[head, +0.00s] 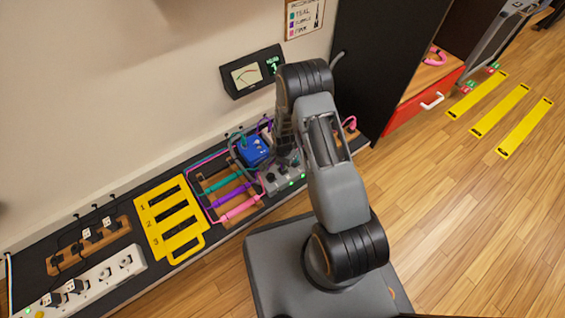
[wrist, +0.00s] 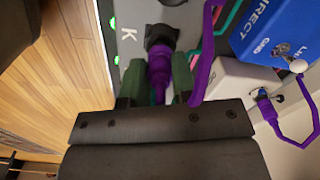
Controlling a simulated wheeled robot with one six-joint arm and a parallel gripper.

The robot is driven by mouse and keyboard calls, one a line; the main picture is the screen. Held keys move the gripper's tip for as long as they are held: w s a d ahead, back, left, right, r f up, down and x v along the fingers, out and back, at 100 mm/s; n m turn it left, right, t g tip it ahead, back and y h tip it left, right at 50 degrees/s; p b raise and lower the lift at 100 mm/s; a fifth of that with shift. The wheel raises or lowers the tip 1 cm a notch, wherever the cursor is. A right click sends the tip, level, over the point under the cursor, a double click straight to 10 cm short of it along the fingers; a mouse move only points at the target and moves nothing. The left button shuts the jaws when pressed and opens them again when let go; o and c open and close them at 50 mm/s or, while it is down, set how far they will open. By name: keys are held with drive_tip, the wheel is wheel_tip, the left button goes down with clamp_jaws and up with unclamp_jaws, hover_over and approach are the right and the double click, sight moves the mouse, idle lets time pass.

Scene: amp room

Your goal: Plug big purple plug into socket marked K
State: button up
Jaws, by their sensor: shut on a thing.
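The big purple plug (wrist: 160,64) is between the two fingers of my gripper (wrist: 156,82) in the wrist view, and my gripper is shut on it. The plug's front end meets a round black socket (wrist: 161,35) on a grey panel (wrist: 137,12). The letter K is printed on the panel beside this socket. I cannot tell how deep the plug sits in it. In the head view the grey socket box (head: 284,181) shows below the blue box, and my arm hides part of it and the plug.
A blue box (head: 253,150) stands close beside the socket box. Teal, purple and pink cable pieces lie on a wooden rack (head: 222,186) to the left. A yellow numbered plate (head: 172,215) and a white power strip (head: 98,281) lie further left. A black cabinet (head: 385,60) stands at right.

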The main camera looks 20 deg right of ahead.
drive_tip(key=o, duration=1)
wheel_tip(320, 180, up, 14)
drive_tip(key=p, duration=0.6)
drive_tip(key=shift+f, duration=0.1)
